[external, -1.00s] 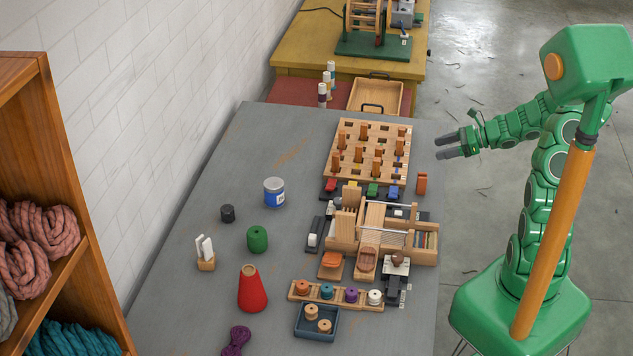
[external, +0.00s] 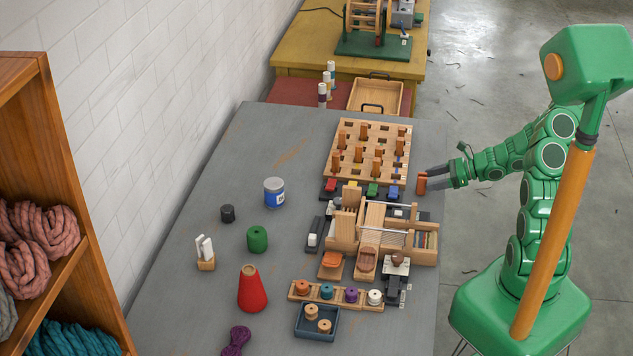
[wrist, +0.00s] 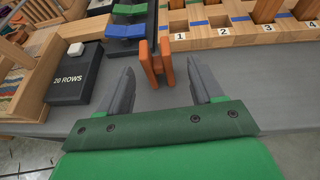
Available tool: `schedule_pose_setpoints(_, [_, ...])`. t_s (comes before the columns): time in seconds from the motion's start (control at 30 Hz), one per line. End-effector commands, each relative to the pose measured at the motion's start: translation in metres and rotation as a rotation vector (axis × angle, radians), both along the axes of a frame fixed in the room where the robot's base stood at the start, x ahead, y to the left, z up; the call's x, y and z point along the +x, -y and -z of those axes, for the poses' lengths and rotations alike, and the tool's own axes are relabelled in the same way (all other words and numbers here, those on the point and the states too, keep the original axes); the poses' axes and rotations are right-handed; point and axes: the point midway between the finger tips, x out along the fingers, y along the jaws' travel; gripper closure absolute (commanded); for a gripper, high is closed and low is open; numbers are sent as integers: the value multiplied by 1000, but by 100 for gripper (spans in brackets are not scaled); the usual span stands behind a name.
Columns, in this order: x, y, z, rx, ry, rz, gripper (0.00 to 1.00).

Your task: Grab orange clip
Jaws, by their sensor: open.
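The orange clip (external: 421,183) stands on the grey table near its right edge, beside the row of coloured clips. In the wrist view the clip (wrist: 167,66) shows two upright orange prongs with a narrow gap, just ahead of and between my fingertips. My gripper (external: 428,179) is open and empty, its dark grey fingers pointing left at the clip from the table's right edge. In the wrist view my gripper (wrist: 161,76) has its fingers spread on either side of the clip's line.
A wooden peg board (external: 372,125) stands just behind, numbered along its edge in the wrist view. A black box marked "20 ROWS" (wrist: 82,82) and a blue clip (wrist: 122,30) lie to the left. A wooden loom (external: 415,255) stands nearer the camera. Bare table lies right of the clip (wrist: 280,75).

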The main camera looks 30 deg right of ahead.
Motion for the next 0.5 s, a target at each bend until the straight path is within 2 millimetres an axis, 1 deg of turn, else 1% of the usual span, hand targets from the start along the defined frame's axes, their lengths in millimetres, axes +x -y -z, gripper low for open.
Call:
schedule_pose_setpoints(0.03, [2,-4,2,0,-1,-2,34])
schedule_pose_setpoints(0.27, [9,-12,5,1,-1,-1,34])
schedule_pose_setpoints(0.5, [22,-31,14,0,-2,-1,34])
